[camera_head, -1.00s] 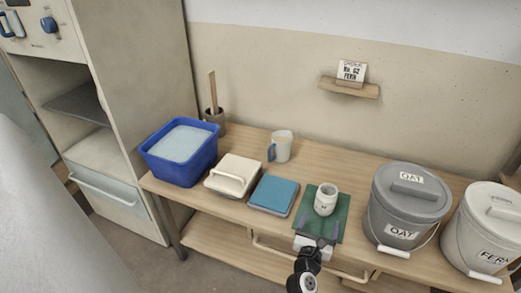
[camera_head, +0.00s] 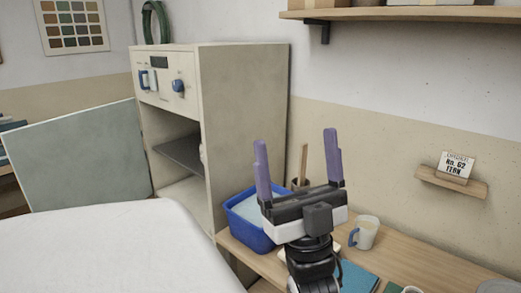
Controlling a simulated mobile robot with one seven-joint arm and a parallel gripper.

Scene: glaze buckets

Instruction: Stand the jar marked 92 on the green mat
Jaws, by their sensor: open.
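A white jar (camera_head: 412,290) shows only as a bit of rim at the bottom edge of the head view; any number on it is out of frame. A sliver of the green mat (camera_head: 393,289) shows beside it. My gripper (camera_head: 297,142) is raised in the middle of the view, fingers up and spread wide, with nothing between them. It is apart from the jar and mat, up and to the left of them in the picture.
A blue tub (camera_head: 240,226), a mug (camera_head: 365,233) and a blue square (camera_head: 357,277) are on the bench (camera_head: 425,262). A cabinet (camera_head: 245,120) with its door (camera_head: 75,155) open stands left. A card (camera_head: 455,164) reading No. 62 FERN sits on a small shelf (camera_head: 450,182).

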